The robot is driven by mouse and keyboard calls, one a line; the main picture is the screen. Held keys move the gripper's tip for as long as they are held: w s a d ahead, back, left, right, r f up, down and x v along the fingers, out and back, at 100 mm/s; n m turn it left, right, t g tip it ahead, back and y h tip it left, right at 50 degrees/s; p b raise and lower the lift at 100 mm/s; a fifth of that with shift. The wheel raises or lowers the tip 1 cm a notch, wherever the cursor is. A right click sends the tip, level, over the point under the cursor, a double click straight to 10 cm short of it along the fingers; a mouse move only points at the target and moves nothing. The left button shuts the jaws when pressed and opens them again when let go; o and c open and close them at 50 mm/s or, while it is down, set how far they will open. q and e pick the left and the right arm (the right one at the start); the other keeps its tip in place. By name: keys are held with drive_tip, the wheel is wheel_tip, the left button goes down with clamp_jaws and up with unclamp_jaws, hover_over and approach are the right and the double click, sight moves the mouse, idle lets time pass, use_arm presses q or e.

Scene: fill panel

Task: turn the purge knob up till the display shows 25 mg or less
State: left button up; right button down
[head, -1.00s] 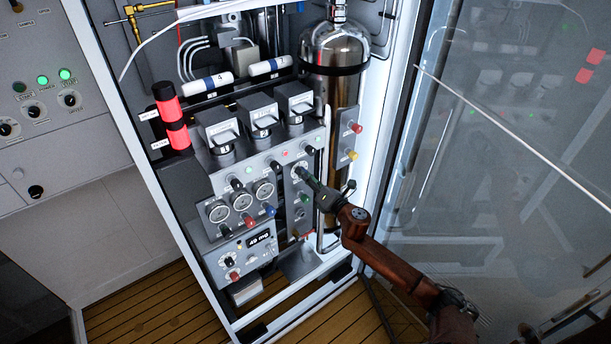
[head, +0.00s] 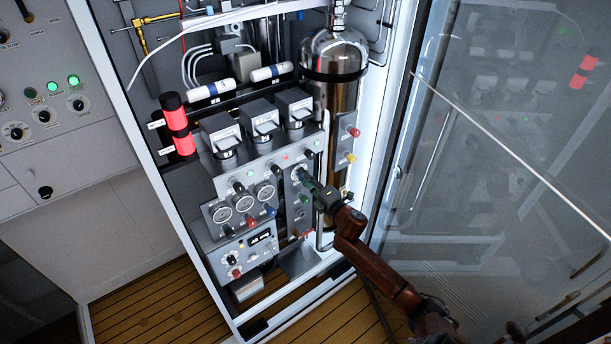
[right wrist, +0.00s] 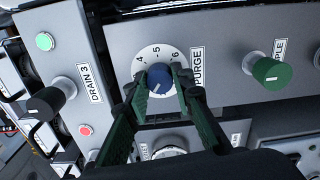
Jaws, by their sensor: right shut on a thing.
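The purge knob (right wrist: 160,76) is blue, on a white dial (right wrist: 143,60) showing 4, 5 and 6, beside the PURGE label. A small white mark shows low on the knob's face. My right gripper (right wrist: 160,84) has its green fingers on either side of the knob, shut on it. In the head view my right gripper (head: 307,182) reaches the panel from the lower right and mostly hides the knob. The display (head: 262,240) is lit, low on the panel; its digits are too small to read surely. My left gripper is not in view.
A green knob (right wrist: 271,73) stands right of the purge knob, and the black DRAIN 3 knob (right wrist: 50,100) left of it. Gauges (head: 243,203) are to the left. The glass door (head: 500,180) stands open at the right, beside my arm.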

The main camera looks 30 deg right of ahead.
drive_tip(key=shift+d+m+p, duration=0.1)
drive_tip(key=shift+m+p, duration=0.2)
drive_tip(key=shift+m, duration=0.3)
drive_tip(key=c, duration=1.7)
unclamp_jaws()
drive_tip(key=shift+o, duration=0.2)
drive_tip(key=s, duration=1.2)
drive_tip(key=shift+d, duration=0.4)
